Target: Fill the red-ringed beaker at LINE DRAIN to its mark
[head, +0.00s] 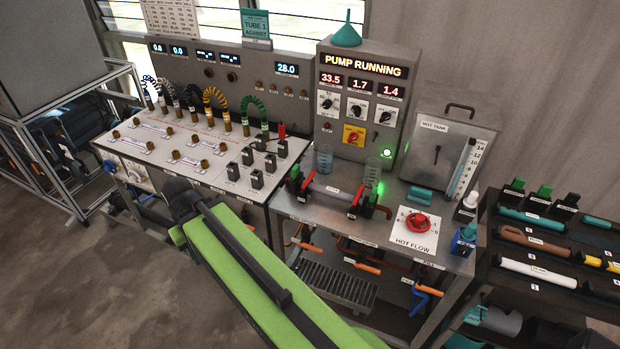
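Two clear beakers stand on the right-hand bench in front of the pump panel. The left beaker (324,160) looks bluish; the right beaker (373,172) is tinted by a green glow. I cannot make out a red ring or a fill mark on either. My fingers cannot be made out.
The pump panel (400,52) reads PUMP RUNNING, with 33.5, 1.7 and 1.4 below. A red HOT FLOW knob (417,222) and the hot tank (435,150) are at right. A dark rack (545,245) stands far right. The floor at left is clear.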

